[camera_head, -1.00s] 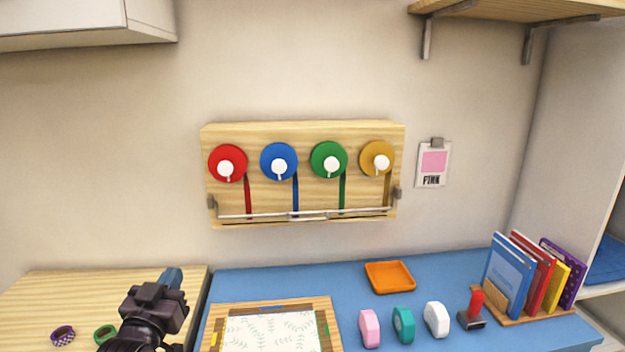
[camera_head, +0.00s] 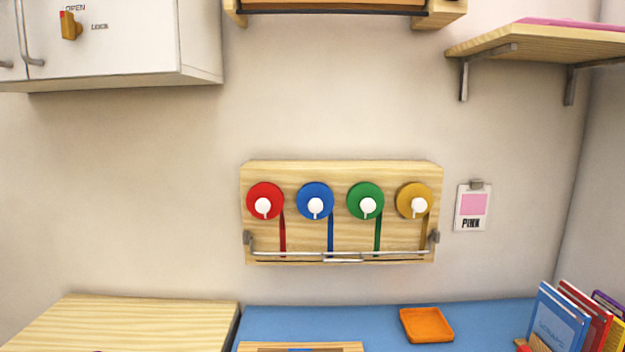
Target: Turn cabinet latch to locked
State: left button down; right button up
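The cabinet latch (camera_head: 70,26) is a small wooden-coloured turn knob on the front of the white cabinet (camera_head: 130,45) at the upper left. It stands upright with a red mark near its top, below the word OPEN. The word LOCK is printed to its right. A grey bar handle (camera_head: 30,35) is left of the latch. Neither of my grippers shows clearly in the head view; only a tiny dark bit appears at the bottom left edge.
A ribbon rack (camera_head: 342,185) with several coloured spools hangs on the wall. A pink card (camera_head: 473,207) hangs right of it. Below are a wooden counter (camera_head: 150,325), a blue counter (camera_head: 300,318) with an orange tray (camera_head: 426,324), and books (camera_head: 560,325). The wall below the cabinet is clear.

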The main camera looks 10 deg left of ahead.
aim_at(70, 29)
jog(key=j+u, duration=0.1)
jog(key=u, duration=1.15)
